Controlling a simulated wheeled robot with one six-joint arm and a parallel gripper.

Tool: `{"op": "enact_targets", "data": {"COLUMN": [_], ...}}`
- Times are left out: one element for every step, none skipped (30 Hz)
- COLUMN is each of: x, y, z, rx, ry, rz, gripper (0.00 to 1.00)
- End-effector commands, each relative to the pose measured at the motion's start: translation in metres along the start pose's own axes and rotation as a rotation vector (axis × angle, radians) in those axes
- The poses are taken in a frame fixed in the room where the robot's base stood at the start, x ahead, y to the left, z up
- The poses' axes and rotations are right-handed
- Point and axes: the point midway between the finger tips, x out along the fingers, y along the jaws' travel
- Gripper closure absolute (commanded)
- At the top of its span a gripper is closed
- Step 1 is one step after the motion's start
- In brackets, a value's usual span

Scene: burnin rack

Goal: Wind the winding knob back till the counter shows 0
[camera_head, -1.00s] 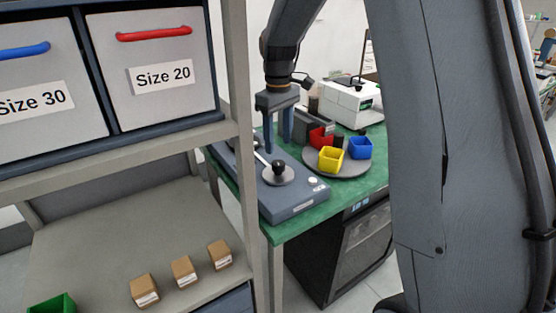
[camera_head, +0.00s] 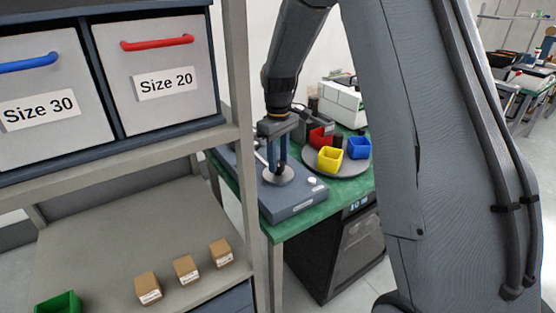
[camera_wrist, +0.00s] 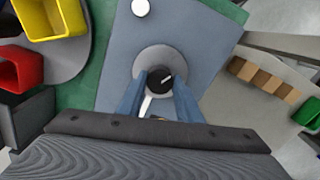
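The winding knob (camera_wrist: 161,80) is black with a white mark. It sits on a round grey disc (camera_wrist: 170,54) on a blue-grey box (camera_head: 293,205). The box stands on a green table. My gripper (camera_wrist: 161,79) points down over the knob, with one finger on each side of it. The fingertips appear to touch the knob's sides in the wrist view. In the head view my gripper (camera_head: 277,172) largely hides the knob. A white round button (camera_wrist: 141,7) is on the same box. No counter digits can be read in either view.
A round tray (camera_head: 350,170) with red, yellow (camera_head: 330,159) and blue (camera_head: 358,148) bins stands close beside the box. A white machine (camera_head: 342,104) is behind. A shelf rack (camera_head: 240,120) with drawers and small cartons (camera_head: 186,269) stands in the left foreground.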

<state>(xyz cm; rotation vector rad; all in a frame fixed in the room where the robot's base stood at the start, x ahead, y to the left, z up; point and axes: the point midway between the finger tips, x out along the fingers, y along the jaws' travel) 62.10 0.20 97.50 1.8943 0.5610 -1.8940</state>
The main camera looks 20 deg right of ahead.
Motion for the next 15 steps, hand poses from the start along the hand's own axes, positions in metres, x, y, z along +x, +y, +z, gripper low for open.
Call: {"op": "enact_targets", "data": {"x": [-0.0001, -0.0001, -0.0002, -0.0002, -0.0002, -0.0002, -0.0003, -0.0003, -0.0003, -0.0004, -0.0004, -0.0005, -0.0005, -0.0006, -0.0006], "y": [-0.0002, -0.0002, -0.0002, -0.0002, -0.0002, -0.0002, -0.0003, -0.0003, -0.0003, -0.0003, -0.0003, -0.0002, -0.0003, -0.0003, -0.0002], "z": [0.0000, 0.0000, 0.0000, 0.0000, 0.0000, 0.0000, 0.0000, 0.0000, 0.0000, 0.0000, 0.0000, -0.0001, -0.0001, -0.0002, -0.0002], "rx": [0.000, 0.000, 0.000, 0.000, 0.001, 0.002, 0.004, 0.008, 0.014, 0.020, 0.026, 0.039, 0.050, 0.063, 0.083], "ry": [0.000, 0.000, 0.000, 0.000, 0.000, 0.000, 0.000, 0.000, 0.000, 0.000, 0.000, 0.000, 0.000, 0.000, 0.000], "rz": [0.000, 0.000, 0.000, 0.000, 0.000, 0.000, 0.000, 0.000, 0.000, -0.001, -0.001, -0.001, -0.001, -0.001, -0.001], "gripper": [0.81, 0.86, 0.90, 0.90, 0.90, 0.90, 0.90, 0.90, 0.90, 0.90, 0.90, 0.90, 0.90, 0.90, 0.90]}}
